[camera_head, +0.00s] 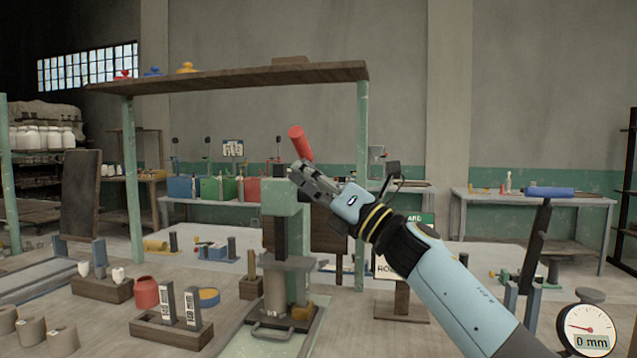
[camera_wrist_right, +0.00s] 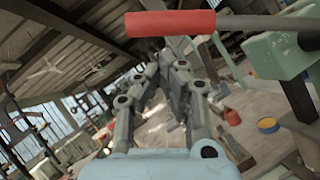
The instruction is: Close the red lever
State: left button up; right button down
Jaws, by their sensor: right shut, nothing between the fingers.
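The red lever's grip (camera_head: 300,143) stands up at a tilt above the green press (camera_head: 305,230) in the head view. In the right wrist view the red grip (camera_wrist_right: 170,23) lies across the top, on a grey rod running right toward the green press head (camera_wrist_right: 276,55). My right gripper (camera_head: 297,171) is shut and empty, just below the grip in the head view. Its fingers (camera_wrist_right: 172,48) meet close to the grip in the wrist view; I cannot tell whether they touch it. My left gripper is not in view.
A dial (camera_head: 590,330) reads 0 mm at lower right. A wooden shelf (camera_head: 230,76) on green posts spans above the bench. A red pot (camera_head: 146,292), a blue-and-yellow dish (camera_head: 208,297) and a wooden block stand (camera_head: 170,330) sit left of the press.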

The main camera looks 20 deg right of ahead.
jog(key=shift+w+d+r, duration=0.15)
jog(key=shift+w+r, duration=0.3)
jog(key=shift+r, duration=0.15)
jog(key=w+d+r+m+p, duration=0.1)
jog(key=w+d+r+p, duration=0.1)
jog(key=w+r+p, duration=0.1)
jog(key=w+d+r+m+h+p, duration=0.1)
jog(key=w+d+r+p, duration=0.1)
jog(key=r+p, duration=0.3)
jog(key=shift+w+d+r, duration=0.4)
jog(key=shift+w+r, duration=0.45)
jog(key=shift+r, duration=0.7)
